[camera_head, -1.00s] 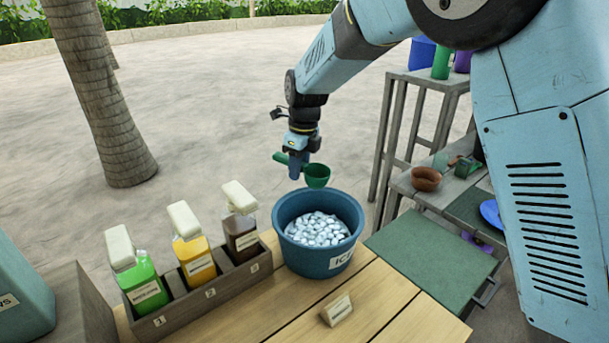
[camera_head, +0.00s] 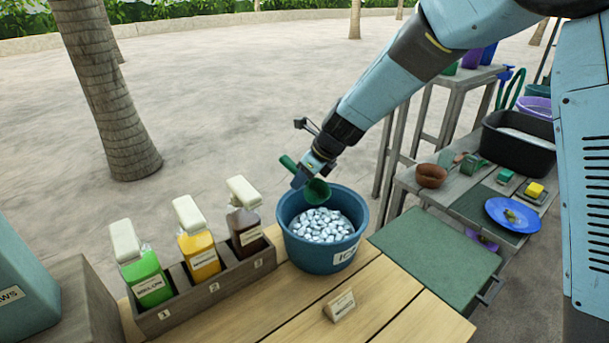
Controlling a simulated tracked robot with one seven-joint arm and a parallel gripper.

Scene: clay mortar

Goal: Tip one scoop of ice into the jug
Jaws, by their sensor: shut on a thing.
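My gripper (camera_head: 301,178) is shut on the green scoop (camera_head: 317,191), holding it near its handle. The scoop's bowl is at the far left rim of the blue tub (camera_head: 318,258), overlapping the rim in the picture. I cannot tell whether it touches the rim or the ice. The inside of the bowl is not clear, so I cannot tell if it holds ice. The tub is labelled ICE and is well filled with pale ice cubes (camera_head: 322,226). No object is clearly a jug.
Several syrup bottles (camera_head: 198,252) stand in a numbered wooden rack (camera_head: 210,290) left of the tub. A small sign (camera_head: 340,305) stands in front. A green mat (camera_head: 435,250) lies bare at right. A side bench holds a brown bowl (camera_head: 431,176), blue plate (camera_head: 512,214) and black basin (camera_head: 518,140).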

